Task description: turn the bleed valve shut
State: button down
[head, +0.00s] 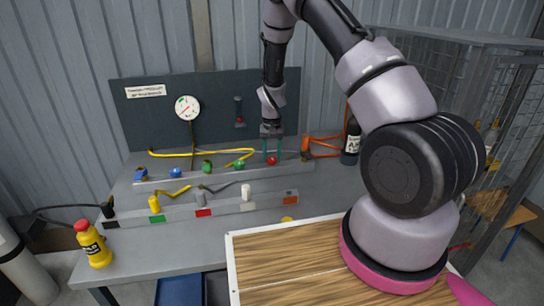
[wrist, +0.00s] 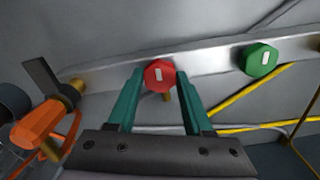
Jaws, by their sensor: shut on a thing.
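A red knob (head: 272,160) sits at the right part of the metal rail on the bench. No readable label names it as the bleed valve. In the wrist view the red knob (wrist: 160,75) is faceted, with a short white mark standing nearly upright and a brass stem below. My gripper (head: 272,152) comes down from above. In the wrist view its teal fingers (wrist: 161,80) are shut on the red knob, one on each side. A green knob (wrist: 260,60) is beside it on the same rail, clear of the fingers.
Yellow hose (head: 180,153) runs along the rail by more blue and green knobs. An orange fitting (wrist: 38,124) is close to the fingers. A dial gauge (head: 187,107) hangs on the back panel.

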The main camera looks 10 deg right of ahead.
aim_at(272, 158)
jog(key=shift+c, duration=1.5)
grip_release()
notch_tip(272, 158, up, 11)
jog(key=shift+f, duration=0.1)
